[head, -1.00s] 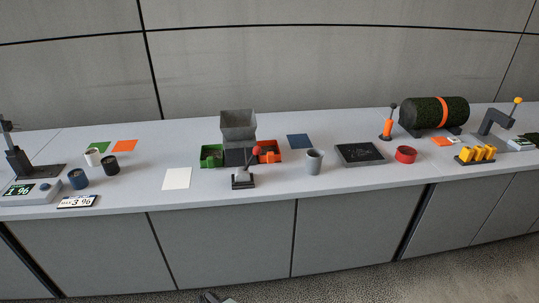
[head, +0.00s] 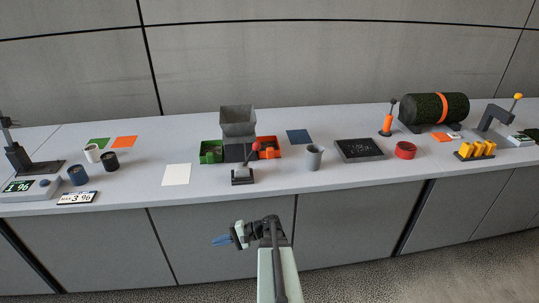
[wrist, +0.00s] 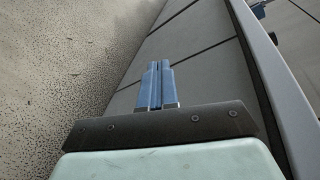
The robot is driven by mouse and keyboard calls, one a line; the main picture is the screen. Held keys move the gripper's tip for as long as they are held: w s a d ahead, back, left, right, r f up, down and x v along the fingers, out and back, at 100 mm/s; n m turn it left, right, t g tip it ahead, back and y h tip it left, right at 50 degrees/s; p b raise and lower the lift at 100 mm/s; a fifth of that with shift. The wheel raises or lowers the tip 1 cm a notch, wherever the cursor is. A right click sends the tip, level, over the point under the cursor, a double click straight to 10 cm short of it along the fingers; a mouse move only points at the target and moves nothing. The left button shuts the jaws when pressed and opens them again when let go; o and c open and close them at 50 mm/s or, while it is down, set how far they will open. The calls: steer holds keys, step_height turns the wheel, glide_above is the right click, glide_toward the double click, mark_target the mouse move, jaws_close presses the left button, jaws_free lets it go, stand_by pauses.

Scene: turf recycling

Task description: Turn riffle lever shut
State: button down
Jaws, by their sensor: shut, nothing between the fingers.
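The riffle lever (head: 251,156) is a dark stick with a red knob on a small dark base (head: 242,176) at the counter's front. It leans to the right. Behind it stands the grey riffle hopper (head: 238,122), with a green tray (head: 210,152) on its left and an orange-red tray (head: 269,148) on its right. My gripper (head: 219,240) is in front of the counter, below its top and apart from the lever. Its blue fingers point left. In the wrist view the fingers (wrist: 157,84) are together and empty, with the cabinet fronts and floor beyond.
The counter (head: 215,188) has a front edge above my gripper. A white sheet (head: 176,174) lies left of the lever; a grey cup (head: 314,157) and black tray (head: 359,150) stand right. Dark cups and a scale are at far left.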

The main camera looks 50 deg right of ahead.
steer(key=s+d+r+m+t+h, duration=0.15)
steer(key=d+r+t, duration=0.25)
steer(key=d+r, duration=0.55)
steer(key=m+t+h, duration=0.2)
steer(key=t, duration=0.2)
glide_toward(250, 156)
steer(key=s+a+f, duration=0.3)
steer(key=a+f, duration=0.1)
steer(key=a, duration=0.1)
steer(key=s+d+r+h, duration=0.1)
steer(key=d, duration=0.2)
steer(key=s+d+r+t+h, duration=0.1)
steer(key=s+d, duration=0.1)
steer(key=d, duration=0.2)
steer(key=s+d+r+t+h, duration=0.1)
steer(key=d+r, duration=0.1)
steer(key=d, duration=0.2)
steer(key=shift+s+d+r, duration=0.1)
steer(key=shift+s+d, duration=0.1)
steer(key=shift+s, duration=0.15)
steer(key=a+x, duration=0.2)
steer(key=x, duration=1)
steer(key=shift+a+r, duration=0.4)
steer(key=shift+r, duration=0.05)
